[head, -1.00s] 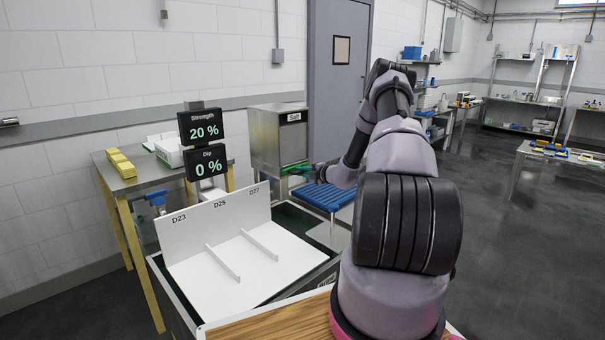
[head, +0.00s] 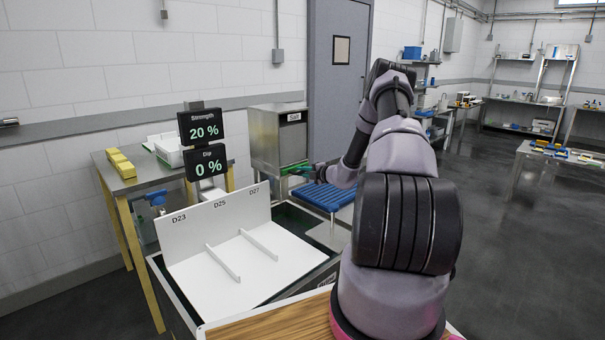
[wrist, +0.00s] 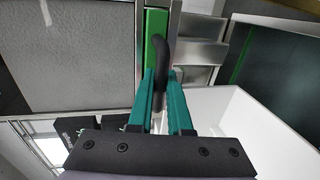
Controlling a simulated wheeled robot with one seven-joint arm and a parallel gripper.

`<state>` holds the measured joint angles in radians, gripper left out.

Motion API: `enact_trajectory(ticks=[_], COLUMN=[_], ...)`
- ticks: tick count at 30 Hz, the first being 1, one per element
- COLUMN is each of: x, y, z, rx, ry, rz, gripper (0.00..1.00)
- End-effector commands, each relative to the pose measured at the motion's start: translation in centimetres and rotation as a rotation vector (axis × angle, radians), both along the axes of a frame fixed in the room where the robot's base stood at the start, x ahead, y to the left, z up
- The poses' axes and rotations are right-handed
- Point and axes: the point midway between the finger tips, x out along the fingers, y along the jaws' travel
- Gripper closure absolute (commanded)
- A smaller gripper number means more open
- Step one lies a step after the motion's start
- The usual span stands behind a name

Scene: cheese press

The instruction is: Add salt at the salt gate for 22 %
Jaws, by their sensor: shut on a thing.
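The salt box (head: 275,142), a metal hopper with a small label, stands beyond the white tray. The strength display (head: 204,126) reads 20 % and the dip display (head: 206,162) reads 0 %. My gripper (head: 312,170) is at the lower right front of the salt box, small and partly hidden by my arm. In the wrist view its teal fingers (wrist: 161,92) are shut on a black curved handle (wrist: 160,58). The handle stands in front of a green gate strip (wrist: 155,28) beside the metal box wall. How far the gate is open cannot be told.
A white divided tray (head: 235,265) marked D23, D25 and D27 lies over a dark basin. A blue slatted rack (head: 328,196) is below my gripper. A side table (head: 150,172) with yellow blocks (head: 121,164) stands left. Open floor (head: 510,240) lies right.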

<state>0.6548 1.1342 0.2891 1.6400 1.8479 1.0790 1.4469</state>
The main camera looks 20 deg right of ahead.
Motion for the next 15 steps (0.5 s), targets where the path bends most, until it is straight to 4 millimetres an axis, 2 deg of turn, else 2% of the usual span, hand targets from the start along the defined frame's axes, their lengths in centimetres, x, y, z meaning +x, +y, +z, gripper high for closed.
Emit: enact_trajectory(ticks=[7, 15], x=[-0.5, -4.9], y=[-0.3, -1.9], z=[-0.1, -0.1], rx=[-0.001, 0.000], ry=[0.002, 0.003], rz=[-0.002, -0.002], gripper=[1.00, 1.00])
